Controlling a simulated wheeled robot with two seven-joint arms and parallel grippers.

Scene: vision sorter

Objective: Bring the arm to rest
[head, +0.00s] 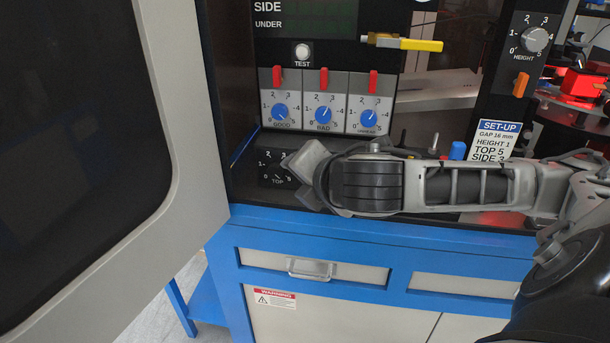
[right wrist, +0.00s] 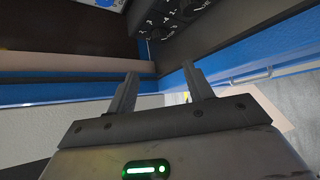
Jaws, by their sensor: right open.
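My right arm (head: 455,185) reaches in from the right across the front of the sorter machine. Its gripper (head: 300,172) points left, just in front of the TOP dial (head: 275,170), and partly covers that dial's panel. In the right wrist view the two fingers of the gripper (right wrist: 160,88) stand apart with nothing between them. Whether the gripper touches the panel cannot be told. My left gripper is in neither view.
An open door (head: 165,120) fills the left. Three blue knobs (head: 323,115) with red switches sit above the gripper. A yellow-handled tool (head: 420,45) is at the upper middle. The blue cabinet (head: 400,240) with a drawer handle (head: 312,268) lies below. A HEIGHT dial (head: 535,40) is at upper right.

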